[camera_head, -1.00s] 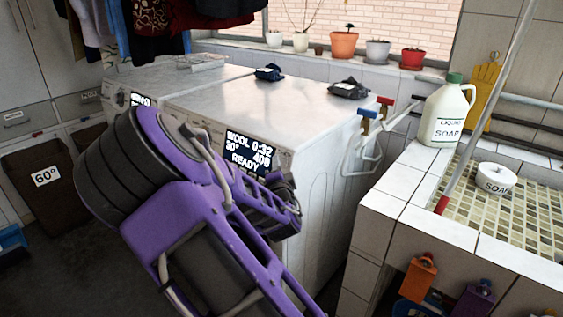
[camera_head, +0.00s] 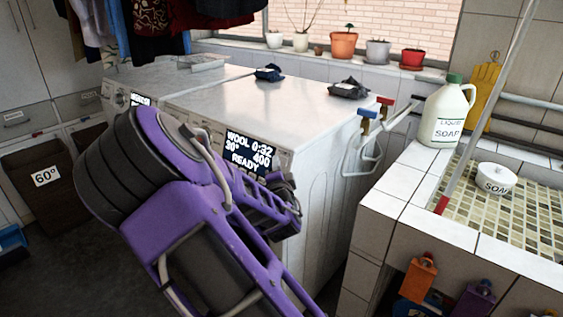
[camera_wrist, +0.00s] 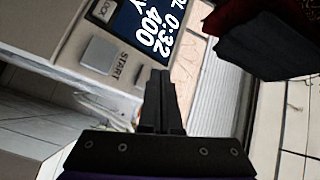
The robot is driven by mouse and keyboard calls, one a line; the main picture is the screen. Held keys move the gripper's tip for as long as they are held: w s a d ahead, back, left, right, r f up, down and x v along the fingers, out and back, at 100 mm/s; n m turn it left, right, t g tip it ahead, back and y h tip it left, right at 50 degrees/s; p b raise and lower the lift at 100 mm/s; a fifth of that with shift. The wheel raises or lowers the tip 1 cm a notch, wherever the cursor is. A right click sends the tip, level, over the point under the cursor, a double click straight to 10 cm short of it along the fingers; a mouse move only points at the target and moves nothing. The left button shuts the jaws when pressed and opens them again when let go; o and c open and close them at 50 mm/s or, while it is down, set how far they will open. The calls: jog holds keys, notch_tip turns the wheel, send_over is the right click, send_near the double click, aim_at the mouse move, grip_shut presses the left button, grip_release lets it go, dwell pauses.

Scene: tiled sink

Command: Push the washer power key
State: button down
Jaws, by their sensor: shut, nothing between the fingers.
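The washer (camera_head: 265,105) is the white machine in the middle of the head view. Its lit display (camera_head: 248,155) reads WOOL, 30°, 0:32, 400, READY. In the wrist view, the display (camera_wrist: 150,25) is at the top, with a square key labelled START (camera_wrist: 99,55) and a smaller key labelled Lock (camera_wrist: 103,9) at its left. My gripper (camera_wrist: 160,77) is shut and empty in front of the panel, to the right of the START key. Its fingers cover part of the panel, and I cannot make out the power key's label. My purple arm hides the fingers in the head view.
A second white machine (camera_head: 150,80) stands left of the washer. A tiled sink (camera_head: 470,240) with a soap jug (camera_head: 447,112) and soap bowl (camera_head: 495,178) is at the right. Blue and red taps (camera_head: 370,115) stick out beside the washer. Dark cloths (camera_head: 348,89) lie on top.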

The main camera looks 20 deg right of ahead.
dwell(0.5)
jog(key=shift+w+d+f, duration=0.15)
jog(key=shift+w+d, duration=0.1)
jog(key=shift+d, duration=0.1)
dwell(0.5)
jog(key=shift+s+a, duration=0.25)
jog(key=shift+a, duration=0.1)
jog(key=shift+r, duration=0.2)
jog(key=s+a+r+p, duration=0.1)
jog(key=s+a+r, duration=0.1)
jog(key=s+a, duration=0.1)
jog(key=shift+s+a, duration=0.2)
jog(key=shift+a, duration=0.6)
